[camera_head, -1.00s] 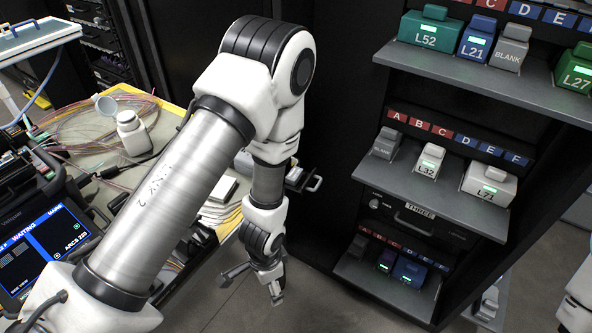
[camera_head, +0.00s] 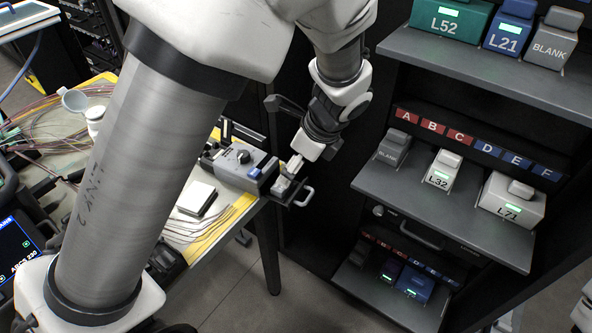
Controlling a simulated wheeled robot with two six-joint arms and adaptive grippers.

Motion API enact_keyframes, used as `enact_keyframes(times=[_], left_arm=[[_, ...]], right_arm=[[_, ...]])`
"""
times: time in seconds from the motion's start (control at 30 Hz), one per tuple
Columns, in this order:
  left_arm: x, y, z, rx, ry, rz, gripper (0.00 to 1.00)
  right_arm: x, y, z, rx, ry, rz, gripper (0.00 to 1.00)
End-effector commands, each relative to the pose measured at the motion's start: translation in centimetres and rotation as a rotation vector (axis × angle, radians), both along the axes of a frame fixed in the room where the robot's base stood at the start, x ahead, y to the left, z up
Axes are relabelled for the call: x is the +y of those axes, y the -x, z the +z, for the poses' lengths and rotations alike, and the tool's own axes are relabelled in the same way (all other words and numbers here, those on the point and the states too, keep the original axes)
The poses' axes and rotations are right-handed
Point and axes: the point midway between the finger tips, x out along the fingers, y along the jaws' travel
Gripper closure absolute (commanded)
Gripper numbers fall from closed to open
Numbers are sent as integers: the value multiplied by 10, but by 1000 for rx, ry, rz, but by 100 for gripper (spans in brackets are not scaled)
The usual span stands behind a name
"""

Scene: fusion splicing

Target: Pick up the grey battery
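Grey blocks marked BLANK stand on the racks: a large one (camera_head: 550,40) on the top shelf and a smaller one (camera_head: 393,148) on the middle shelf under label A. A small light-grey block (camera_head: 282,187) sits at the front of a grey device with a knob (camera_head: 240,160) on the table; I cannot tell whether it is a battery. My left gripper (camera_head: 292,168) points down just above this block, by a pull handle. Its fingertips are small and partly merge with the block, so I cannot tell whether they touch it. My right gripper is out of view.
Teal L52 (camera_head: 447,22), blue L21 (camera_head: 508,36), white L32 (camera_head: 441,171) and white L71 (camera_head: 511,202) blocks share the shelves. A white pad (camera_head: 196,198) and loose fibres lie on the table. My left arm covers much of the table.

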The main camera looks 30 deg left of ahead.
Motion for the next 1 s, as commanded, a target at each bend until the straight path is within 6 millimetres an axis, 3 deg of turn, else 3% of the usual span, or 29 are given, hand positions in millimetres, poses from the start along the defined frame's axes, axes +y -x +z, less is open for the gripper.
enact_keyframes(times=[0.5,0.73,0.77,0.93,1.0], left_arm=[[30,3,-67,7,-5,-8,17],[32,3,-68,4,-5,-8,17],[32,3,-68,4,-5,-8,20],[32,3,-68,4,-5,-8,80],[32,3,-68,4,-5,-8,83]], right_arm=[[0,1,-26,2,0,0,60],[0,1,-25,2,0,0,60],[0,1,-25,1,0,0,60],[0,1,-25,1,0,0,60],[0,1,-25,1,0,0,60]])
